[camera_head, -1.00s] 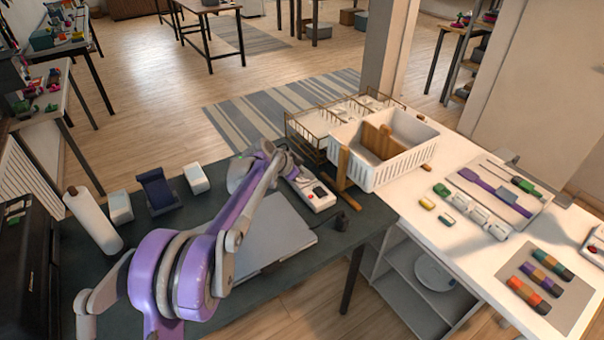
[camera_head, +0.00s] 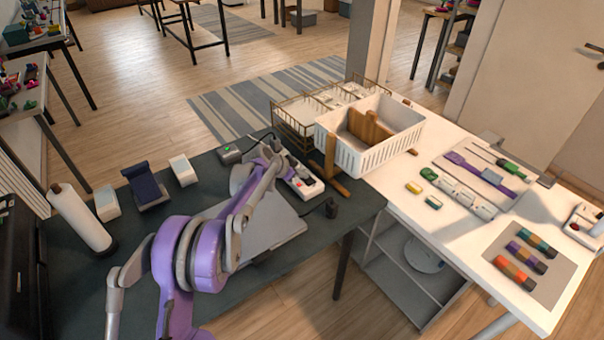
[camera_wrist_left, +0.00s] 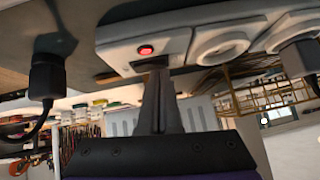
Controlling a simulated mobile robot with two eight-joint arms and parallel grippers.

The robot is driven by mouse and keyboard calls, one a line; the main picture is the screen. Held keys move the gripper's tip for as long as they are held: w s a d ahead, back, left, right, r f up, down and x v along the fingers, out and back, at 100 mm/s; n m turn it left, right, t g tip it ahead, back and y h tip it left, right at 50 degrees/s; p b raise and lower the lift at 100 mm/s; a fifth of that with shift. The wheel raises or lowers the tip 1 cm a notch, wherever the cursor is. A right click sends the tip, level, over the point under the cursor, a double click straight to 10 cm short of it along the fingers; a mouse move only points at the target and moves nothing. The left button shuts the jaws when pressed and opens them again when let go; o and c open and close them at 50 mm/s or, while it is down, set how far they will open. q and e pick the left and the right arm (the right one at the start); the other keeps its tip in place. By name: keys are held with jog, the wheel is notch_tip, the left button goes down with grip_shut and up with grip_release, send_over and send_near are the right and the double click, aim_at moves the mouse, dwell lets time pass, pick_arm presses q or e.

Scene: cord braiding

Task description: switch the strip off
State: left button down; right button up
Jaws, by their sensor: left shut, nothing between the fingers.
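The white power strip (camera_head: 306,186) lies on the dark table beside the white basket. In the left wrist view the strip (camera_wrist_left: 180,46) spans the top, with a lit red switch (camera_wrist_left: 146,50) at its left end and round sockets beside it. My left gripper (camera_wrist_left: 158,72) is shut and empty. Its fingertips are close to the strip, just below the red switch in that view; I cannot tell whether they touch. In the head view my left arm reaches over to the strip and its fingertips cannot be made out. My right gripper is out of view.
A grey flat panel (camera_head: 262,232) lies under my left arm. A black plug (camera_head: 331,208) stands near the strip. The white basket (camera_head: 362,150) and a wooden stand (camera_head: 331,165) are close on the right. A small device (camera_head: 230,152) with a green light lies behind the arm.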

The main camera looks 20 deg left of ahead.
pick_arm(q)
jog(key=shift+f, duration=0.15)
jog(key=shift+s+d, duration=0.1)
jog(key=shift+s, duration=0.05)
jog(key=shift+s+d, duration=0.1)
jog(key=shift+d, duration=0.05)
jog(key=shift+s+d, duration=0.3)
jog(key=shift+d, duration=0.1)
